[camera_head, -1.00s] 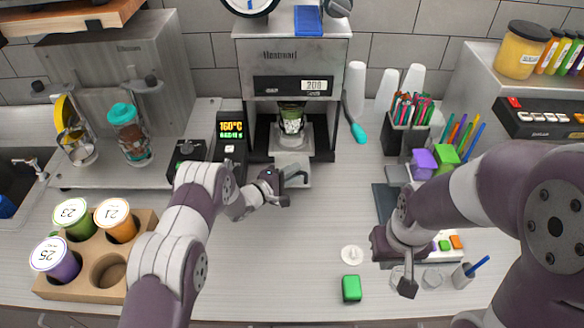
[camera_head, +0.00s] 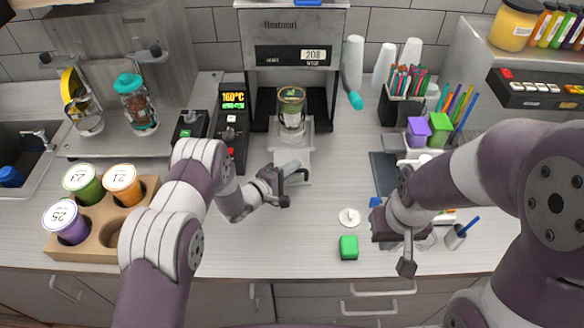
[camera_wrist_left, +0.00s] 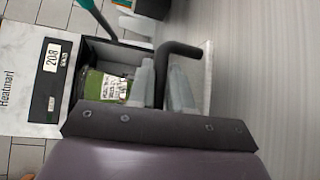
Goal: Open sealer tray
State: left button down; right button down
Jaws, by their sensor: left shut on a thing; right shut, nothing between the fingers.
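The sealer (camera_head: 293,57) is a silver machine with a display, at the back centre in the head view. Its tray (camera_head: 308,140) is drawn out toward me. A green patterned cup (camera_head: 291,105) stands upright in the tray at the sealer's opening; it also shows in the left wrist view (camera_wrist_left: 108,86). My left gripper (camera_head: 291,177) is at the tray's front. In the left wrist view its fingers (camera_wrist_left: 165,88) are shut around the black tray handle (camera_wrist_left: 180,49). My right gripper (camera_head: 408,250) is shut and empty above the right part of the counter.
A cardboard holder (camera_head: 88,247) with lidded cups stands at left. A green block (camera_head: 348,247) and a small white disc (camera_head: 349,217) lie front centre. Counter in front of the tray is clear.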

pick_arm(q)
jog(key=c, duration=1.3)
grip_release()
jog(key=shift+o, duration=0.8)
jog(key=shift+d, duration=0.1)
jog(key=shift+s+a, duration=0.2)
jog(key=shift+a, duration=0.15)
jog(key=b+v, duration=0.4)
jog(key=v, duration=0.7)
jog(key=shift+s+a, duration=0.25)
jog(key=shift+s, duration=0.1)
